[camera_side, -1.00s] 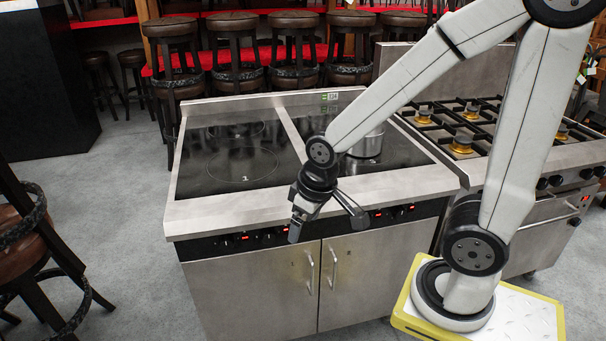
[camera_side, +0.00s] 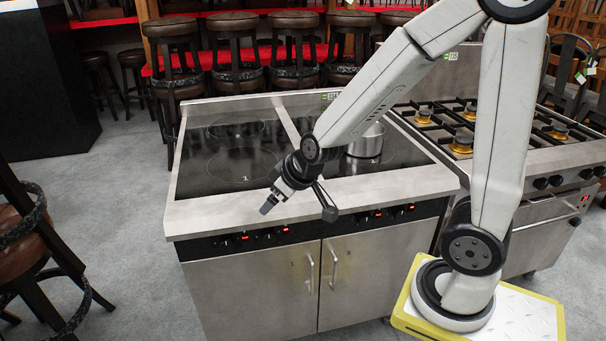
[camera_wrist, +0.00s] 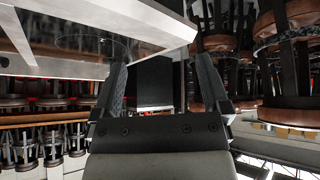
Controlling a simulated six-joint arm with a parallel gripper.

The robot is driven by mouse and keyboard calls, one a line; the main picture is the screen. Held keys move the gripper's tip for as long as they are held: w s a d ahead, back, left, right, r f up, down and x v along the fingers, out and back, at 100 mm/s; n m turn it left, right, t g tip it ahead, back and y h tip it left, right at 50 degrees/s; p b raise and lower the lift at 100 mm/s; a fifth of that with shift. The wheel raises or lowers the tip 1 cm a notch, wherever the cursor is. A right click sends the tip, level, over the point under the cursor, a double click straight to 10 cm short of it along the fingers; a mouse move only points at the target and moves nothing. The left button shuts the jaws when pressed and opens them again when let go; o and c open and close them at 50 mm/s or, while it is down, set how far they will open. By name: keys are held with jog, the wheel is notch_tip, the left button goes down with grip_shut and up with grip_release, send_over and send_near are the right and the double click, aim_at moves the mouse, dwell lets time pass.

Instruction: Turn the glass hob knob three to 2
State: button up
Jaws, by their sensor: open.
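The glass hob (camera_side: 230,165) is a steel cabinet unit with a black cooktop and a black front control strip (camera_side: 213,248). Small dark knobs with red displays sit along the strip, in a left group (camera_side: 270,237) and a right group (camera_side: 376,214). I cannot tell which is knob three or read any setting. My gripper (camera_side: 299,211) is open and empty in front of the hob's front edge, apart from the knobs as far as I can tell. In the wrist view my gripper's two fingers (camera_wrist: 161,85) are spread, with the hob's pale steel edge (camera_wrist: 150,22) at upper left; no knob shows clearly there.
A steel pot (camera_side: 366,143) stands on the right cooktop. A gas range (camera_side: 545,160) adjoins at right. Cabinet door handles (camera_side: 334,268) stick out below the strip. Bar stools (camera_side: 235,60) line the back, and another stool (camera_side: 25,225) stands at left. The floor in front is open.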

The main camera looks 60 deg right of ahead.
jog(key=w+d+t+h, duration=0.25)
jog(key=d+h, duration=0.55)
jog(key=d, duration=0.6)
jog(key=s+d+r+g+h, duration=0.1)
jog(key=s+d+g+h, duration=0.9)
jog(key=s, duration=0.2)
send_near(363, 223)
jog(key=d, duration=0.2)
jog(key=shift+s+r+m+t, duration=0.1)
jog(key=shift+r+m+t, duration=0.1)
jog(key=shift+m+t, duration=0.1)
jog(key=shift+d, duration=0.2)
jog(key=shift+d, duration=3.75)
